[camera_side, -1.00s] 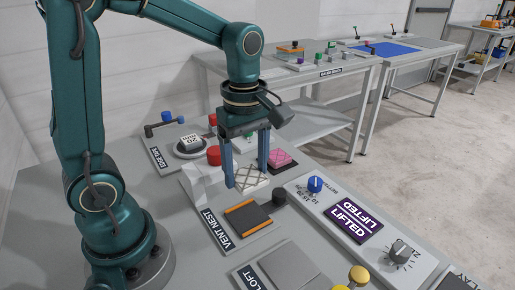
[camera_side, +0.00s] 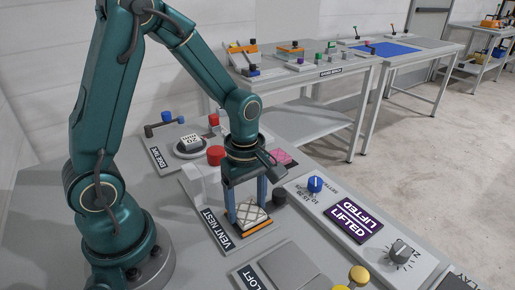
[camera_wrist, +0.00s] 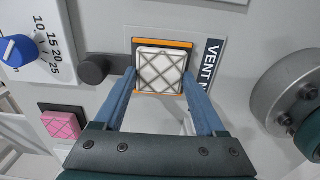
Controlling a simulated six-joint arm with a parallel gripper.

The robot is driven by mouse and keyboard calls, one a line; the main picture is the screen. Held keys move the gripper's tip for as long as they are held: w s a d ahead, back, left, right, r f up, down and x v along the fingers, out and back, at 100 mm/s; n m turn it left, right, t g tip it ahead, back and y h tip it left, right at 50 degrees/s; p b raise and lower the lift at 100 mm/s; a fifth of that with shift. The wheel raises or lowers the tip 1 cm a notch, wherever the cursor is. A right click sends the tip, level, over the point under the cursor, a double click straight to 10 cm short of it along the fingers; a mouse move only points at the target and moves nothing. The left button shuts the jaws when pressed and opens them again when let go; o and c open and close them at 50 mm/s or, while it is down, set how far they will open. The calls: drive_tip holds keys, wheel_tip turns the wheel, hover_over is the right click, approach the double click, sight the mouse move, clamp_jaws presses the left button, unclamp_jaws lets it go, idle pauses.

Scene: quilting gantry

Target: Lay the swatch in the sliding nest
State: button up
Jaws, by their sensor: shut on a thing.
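The swatch (camera_side: 250,212) is a pale square pad with a dark crossed-line pattern. My gripper (camera_side: 247,214) is shut on it from two opposite sides. In the wrist view the swatch (camera_wrist: 161,68) lies flat between the fingertips (camera_wrist: 159,77). The sliding nest (camera_side: 258,230) is a dark plate with orange strips beside the VENT NEST label. The swatch covers most of it. In the wrist view the nest's orange strip (camera_wrist: 161,43) shows along the swatch's upper side, roughly parallel to it. I cannot tell whether the swatch touches the nest or hangs just above it.
A pink block (camera_side: 284,157) sits on a dark pad behind the gripper. A red knob (camera_side: 215,154) stands behind left, and a dark knob (camera_side: 280,196) close right. A grey plate (camera_side: 285,266) lies in front.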

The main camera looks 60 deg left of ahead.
sight(247, 210)
drive_tip(key=shift+f, duration=0.2)
drive_tip(key=o, duration=1.2)
drive_tip(key=shift+o, duration=0.2)
wheel_tip(247, 210, up, 12)
drive_tip(key=s+d+r+m+t, duration=0.2)
drive_tip(key=s+m+t, duration=0.3)
drive_tip(key=m, duration=1.3)
drive_tip(key=shift+s+d+r+t, duration=0.2)
drive_tip(key=shift+s+t, duration=0.1)
drive_tip(key=shift+s, duration=0.8)
